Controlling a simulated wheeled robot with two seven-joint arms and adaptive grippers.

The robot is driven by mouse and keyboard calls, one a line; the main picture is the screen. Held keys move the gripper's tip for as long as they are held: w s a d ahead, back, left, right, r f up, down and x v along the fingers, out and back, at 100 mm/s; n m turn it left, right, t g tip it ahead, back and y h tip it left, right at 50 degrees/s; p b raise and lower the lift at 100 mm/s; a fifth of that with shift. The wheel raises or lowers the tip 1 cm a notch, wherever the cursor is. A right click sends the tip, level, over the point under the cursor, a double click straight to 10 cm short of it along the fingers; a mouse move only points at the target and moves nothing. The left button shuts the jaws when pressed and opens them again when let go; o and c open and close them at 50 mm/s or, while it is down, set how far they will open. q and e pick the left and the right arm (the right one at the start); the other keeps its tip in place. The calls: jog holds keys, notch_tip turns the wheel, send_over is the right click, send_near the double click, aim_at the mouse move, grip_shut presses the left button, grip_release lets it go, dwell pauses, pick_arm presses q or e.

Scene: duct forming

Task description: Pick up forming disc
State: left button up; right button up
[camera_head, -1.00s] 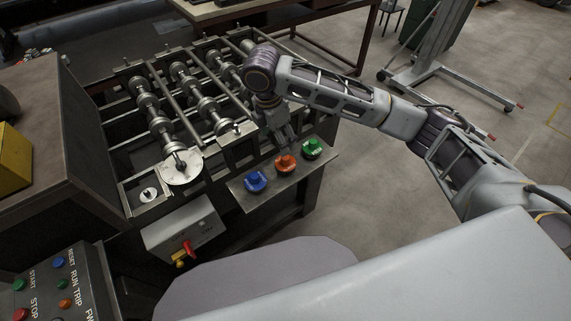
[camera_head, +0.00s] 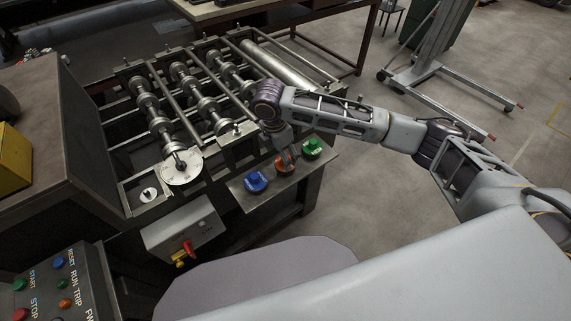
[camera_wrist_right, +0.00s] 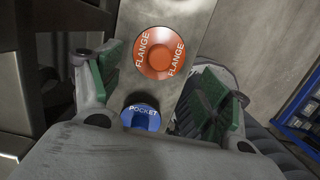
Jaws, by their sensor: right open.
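Three coloured forming discs rest on a grey metal shelf (camera_head: 285,192) at the front of the roll machine: a blue disc (camera_head: 256,183), an orange disc (camera_head: 281,169) and a green disc (camera_head: 312,150). My right gripper (camera_head: 287,155) is low over the orange disc and partly hides it. In the right wrist view the gripper (camera_wrist_right: 155,82) is open and empty. The orange disc (camera_wrist_right: 160,55), marked FLANGE, lies ahead between the lines of its green-padded fingers. The blue disc (camera_wrist_right: 140,119), marked POCKET, is closer to the palm. My left gripper is out of view.
The roll machine (camera_head: 205,105) with several roller shafts stands behind the shelf. A switch box (camera_head: 185,232) hangs on its front. A button panel (camera_head: 55,290) is at lower left. Open floor lies right of the shelf.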

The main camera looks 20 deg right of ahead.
jog(key=shift+f, duration=0.15)
jog(key=shift+w+d+f, duration=0.15)
jog(key=shift+d+f, duration=0.1)
jog(key=shift+f, duration=0.25)
jog(key=f, duration=0.2)
jog(key=d+f, duration=0.1)
jog(key=shift+w+f, duration=0.2)
jog(key=shift+w, duration=0.05)
jog(key=shift+f, duration=0.25)
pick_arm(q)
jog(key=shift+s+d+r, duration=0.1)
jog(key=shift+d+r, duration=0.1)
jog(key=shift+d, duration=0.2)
pick_arm(e)
jog(key=c, duration=1)
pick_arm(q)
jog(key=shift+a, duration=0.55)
pick_arm(e)
jog(key=shift+c, duration=0.6)
jog(key=shift+r, duration=0.2)
